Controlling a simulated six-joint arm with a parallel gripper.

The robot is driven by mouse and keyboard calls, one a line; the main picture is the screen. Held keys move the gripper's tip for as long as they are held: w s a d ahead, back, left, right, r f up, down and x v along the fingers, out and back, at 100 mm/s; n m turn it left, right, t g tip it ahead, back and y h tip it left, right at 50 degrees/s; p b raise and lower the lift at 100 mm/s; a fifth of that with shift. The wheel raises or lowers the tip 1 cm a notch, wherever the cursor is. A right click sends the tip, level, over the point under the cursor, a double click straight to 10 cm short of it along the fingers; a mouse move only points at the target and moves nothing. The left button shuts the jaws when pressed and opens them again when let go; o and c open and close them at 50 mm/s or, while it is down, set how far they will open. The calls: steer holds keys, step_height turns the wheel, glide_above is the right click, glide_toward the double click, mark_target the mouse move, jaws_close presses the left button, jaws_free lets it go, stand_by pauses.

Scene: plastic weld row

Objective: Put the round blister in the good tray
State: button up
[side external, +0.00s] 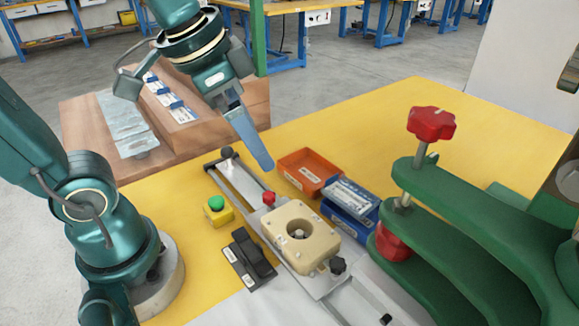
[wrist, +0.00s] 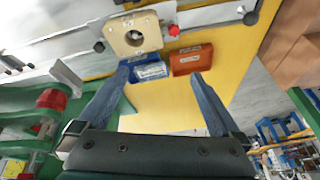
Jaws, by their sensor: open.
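My gripper (side external: 266,165) is open and empty, above the table near the orange tray (side external: 297,176); its two blue fingers are spread apart in the wrist view (wrist: 158,77). A beige fixture block (side external: 285,218) with a round opening sits on the metal slide; in the wrist view the block (wrist: 121,45) shows at the top. I cannot tell whether a round blister lies in its opening. A blue tray (side external: 345,227) beside the block has a pale, labelled pack in it. The orange tray looks empty. I cannot read which is the good tray.
A green clamp frame with red knobs (side external: 431,123) stands at the right. A green button on a yellow box (side external: 216,208) and a black switch unit (side external: 247,260) sit left of the slide. Brown boxes with pale packs (side external: 125,120) stand behind. The yellow table (side external: 420,115) is clear at the back right.

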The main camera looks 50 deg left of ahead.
steer(key=s+f+n+t, duration=0.1)
steer(key=s+f+n, duration=0.2)
steer(key=s, duration=0.2)
steer(key=shift+a+f, duration=0.3)
steer(key=shift+f, duration=0.05)
